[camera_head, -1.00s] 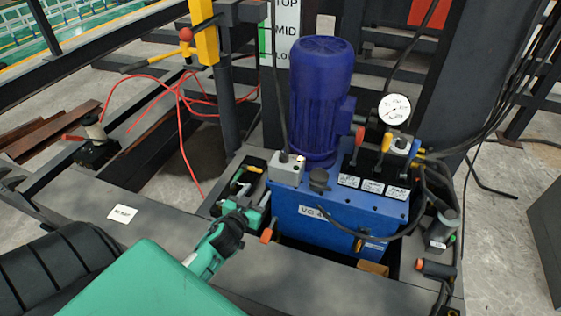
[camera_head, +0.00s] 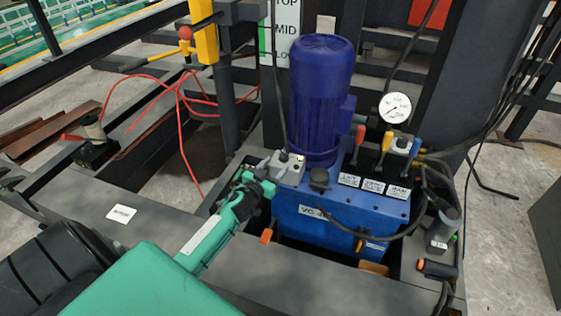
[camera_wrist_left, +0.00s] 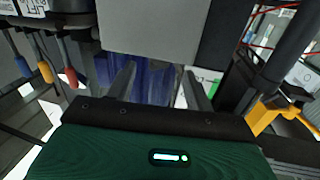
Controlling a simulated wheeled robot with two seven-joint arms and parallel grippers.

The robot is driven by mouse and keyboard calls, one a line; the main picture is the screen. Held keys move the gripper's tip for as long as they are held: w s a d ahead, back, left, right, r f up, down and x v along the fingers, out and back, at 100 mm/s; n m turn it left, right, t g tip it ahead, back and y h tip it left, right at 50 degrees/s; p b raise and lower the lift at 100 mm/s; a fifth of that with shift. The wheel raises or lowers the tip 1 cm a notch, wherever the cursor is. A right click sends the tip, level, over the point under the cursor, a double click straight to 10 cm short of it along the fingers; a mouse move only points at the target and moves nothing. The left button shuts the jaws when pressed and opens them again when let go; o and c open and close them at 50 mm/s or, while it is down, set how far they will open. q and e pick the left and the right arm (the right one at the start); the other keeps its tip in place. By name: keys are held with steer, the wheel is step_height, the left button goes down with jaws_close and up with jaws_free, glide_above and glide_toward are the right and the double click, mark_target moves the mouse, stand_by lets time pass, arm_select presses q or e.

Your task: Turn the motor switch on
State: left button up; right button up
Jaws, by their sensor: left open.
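The motor switch is on a small grey box (camera_head: 285,166) with a light knob on top, at the left front of the blue motor (camera_head: 320,95). My left gripper (camera_head: 262,180) is at the box's left side, open, with its fingers pointing toward it. In the left wrist view the two dark fingers (camera_wrist_left: 160,85) are spread apart with nothing seen held between them. The grey box's plain face (camera_wrist_left: 160,30) fills the top of that view, so the knob is hidden there. I cannot tell whether the fingers touch the box. My right gripper is not in view.
The blue power unit (camera_head: 345,215) carries red, yellow and blue levers (camera_head: 383,150) and a round gauge (camera_head: 395,107) right of the motor. Black hoses (camera_head: 430,200) run along its right side. A yellow post (camera_head: 205,35) and red cables (camera_head: 180,95) stand to the left.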

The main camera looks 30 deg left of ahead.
mark_target(282, 159)
arm_select(q)
steer(key=shift+w+a, duration=0.1)
steer(key=shift+w, duration=1.95)
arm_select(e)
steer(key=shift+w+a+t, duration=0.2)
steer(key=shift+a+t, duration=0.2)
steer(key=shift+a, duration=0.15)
arm_select(q)
steer(key=c, duration=1)
steer(key=shift+o, duration=0.2)
